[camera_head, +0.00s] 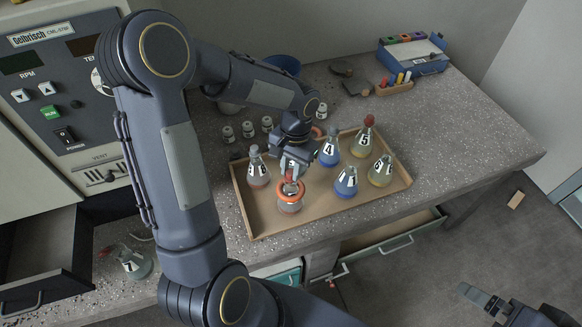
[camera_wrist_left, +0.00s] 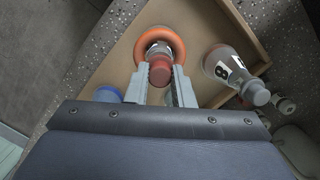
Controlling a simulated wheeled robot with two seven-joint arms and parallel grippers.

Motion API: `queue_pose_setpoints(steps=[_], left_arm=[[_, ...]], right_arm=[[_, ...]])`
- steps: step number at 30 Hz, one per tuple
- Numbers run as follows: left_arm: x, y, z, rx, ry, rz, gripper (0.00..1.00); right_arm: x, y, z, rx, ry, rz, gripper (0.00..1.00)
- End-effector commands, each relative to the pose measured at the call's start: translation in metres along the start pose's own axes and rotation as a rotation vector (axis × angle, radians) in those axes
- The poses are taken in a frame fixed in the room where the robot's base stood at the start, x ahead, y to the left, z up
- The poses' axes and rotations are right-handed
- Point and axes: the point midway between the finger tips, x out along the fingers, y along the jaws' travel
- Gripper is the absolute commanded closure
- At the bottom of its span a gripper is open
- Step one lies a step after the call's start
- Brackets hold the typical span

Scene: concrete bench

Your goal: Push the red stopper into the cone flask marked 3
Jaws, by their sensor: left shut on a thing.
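My left gripper (camera_head: 291,177) is shut on a red stopper (camera_wrist_left: 160,72), which shows between its fingertips in the left wrist view. The stopper is over the neck of a cone flask (camera_head: 290,206) with an orange ring around it, standing at the tray's front. The ring (camera_wrist_left: 178,40) shows behind the stopper in the wrist view. I cannot tell how deep the stopper sits in the neck. This flask's number is hidden, so I cannot read a 3. What appears to be my right gripper (camera_head: 480,297) is at the lower right, away from the bench; its jaws are unclear.
The shallow tray (camera_head: 322,217) also holds flasks marked 4 (camera_head: 330,152), 5 (camera_head: 362,144) and 6 (camera_head: 381,172), a blue one (camera_head: 346,184), and a clear-necked one (camera_head: 258,172) close left of the gripper. Small vials stand behind. Open drawers are below and left.

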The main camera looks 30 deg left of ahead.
Motion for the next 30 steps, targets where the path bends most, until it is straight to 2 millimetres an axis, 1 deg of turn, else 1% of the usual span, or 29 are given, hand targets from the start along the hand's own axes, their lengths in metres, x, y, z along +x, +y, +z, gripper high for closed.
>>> queue_pose_setpoints(steps=[5, 15, 25, 26, 30], left_arm=[[0.001, 0.0, 0.0, 0.0, 0.0, 0.0, 1.0], [0.01, 0.0, -0.001, 0.0, 0.0, 0.0, 1.0], [0.01, 0.0, -0.001, 0.0, 0.0, 0.0, 1.0], [0.01, 0.0, -0.001, 0.0, 0.0, 0.0, 0.78], [0.01, 0.0, -0.001, 0.0, 0.0, 0.0, 0.59]], right_arm=[[0.001, 0.001, 0.001, 0.0, 0.0, 0.0, 0.02], [0.007, 0.003, 0.004, 0.0, 0.0, 0.0, 0.02], [0.007, 0.003, 0.004, 0.0, 0.0, 0.0, 0.02], [0.007, 0.003, 0.004, 0.0, 0.0, 0.0, 0.02], [0.007, 0.003, 0.004, 0.0, 0.0, 0.0, 0.02]])
